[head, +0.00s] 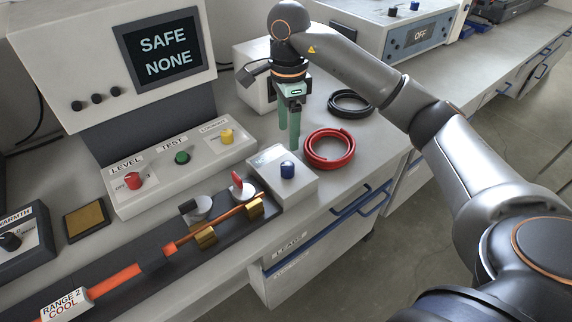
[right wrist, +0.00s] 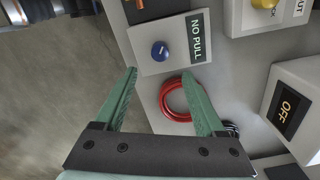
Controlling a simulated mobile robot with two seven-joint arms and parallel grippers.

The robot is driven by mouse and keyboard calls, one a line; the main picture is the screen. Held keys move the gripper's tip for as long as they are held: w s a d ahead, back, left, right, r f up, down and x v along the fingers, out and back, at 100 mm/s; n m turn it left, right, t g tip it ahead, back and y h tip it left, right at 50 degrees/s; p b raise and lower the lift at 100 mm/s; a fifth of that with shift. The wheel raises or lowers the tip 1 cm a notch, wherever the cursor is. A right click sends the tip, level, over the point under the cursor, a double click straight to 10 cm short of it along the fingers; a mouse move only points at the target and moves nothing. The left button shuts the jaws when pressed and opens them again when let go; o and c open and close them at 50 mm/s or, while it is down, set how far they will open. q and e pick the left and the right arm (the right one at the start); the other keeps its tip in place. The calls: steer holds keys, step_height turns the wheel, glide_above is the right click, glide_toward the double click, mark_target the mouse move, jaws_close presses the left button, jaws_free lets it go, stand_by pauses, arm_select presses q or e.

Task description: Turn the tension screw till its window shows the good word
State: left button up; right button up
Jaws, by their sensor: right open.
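The tension screw is a blue knob (head: 287,170) on top of a small light grey box (head: 291,186); it also shows in the right wrist view (right wrist: 160,51). The box's window (right wrist: 196,37) reads "NO PULL" in the right wrist view; in the head view it is mostly too small to read. My right gripper (head: 290,140) points down just behind the knob in the head view. In the right wrist view its green fingers (right wrist: 168,80) are apart with nothing between them, and the knob lies beyond the tips. My left gripper is not in view.
A red cable coil (head: 329,149) and a black coil (head: 350,103) lie to the right of the box. A tester screen (head: 165,50) reads "SAFE NONE". A panel (head: 180,168) with red, green and yellow knobs stands left. A clamped orange cable (head: 118,282) runs along the front.

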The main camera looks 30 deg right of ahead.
mark_target(288, 165)
step_height(288, 165, down, 11)
steer(key=shift+r+b, duration=0.15)
steer(key=shift+b, duration=0.2)
jaws_close()
stand_by(0.5)
